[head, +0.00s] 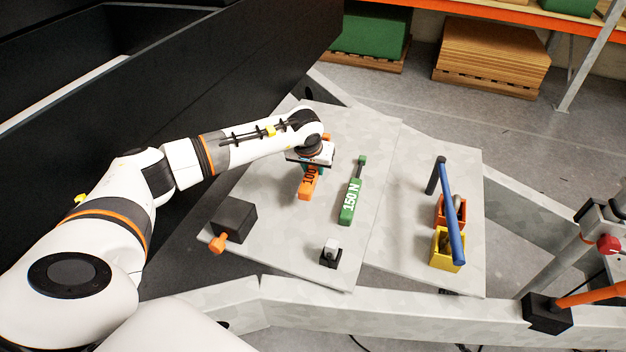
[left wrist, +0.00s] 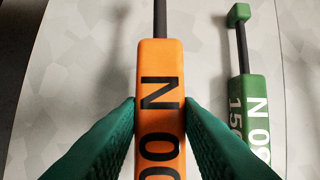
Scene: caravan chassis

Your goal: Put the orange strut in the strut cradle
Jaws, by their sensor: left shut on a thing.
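The orange strut (head: 308,188) has black lettering and a dark rod. In the left wrist view its orange body (left wrist: 159,75) stands between the two green fingers, with the rod pointing up the picture. My left gripper (left wrist: 160,115) is shut on this body. In the head view the gripper (head: 313,160) covers the strut's middle, and I cannot tell whether the strut touches the board. No thing is clearly recognisable as the strut cradle. A small black block with a grey top (head: 330,254) stands near the board's front edge. My right gripper is not in view.
A green strut (head: 350,203) marked 150 N lies right of the orange one. A black box with an orange knob (head: 236,217) stands front left.

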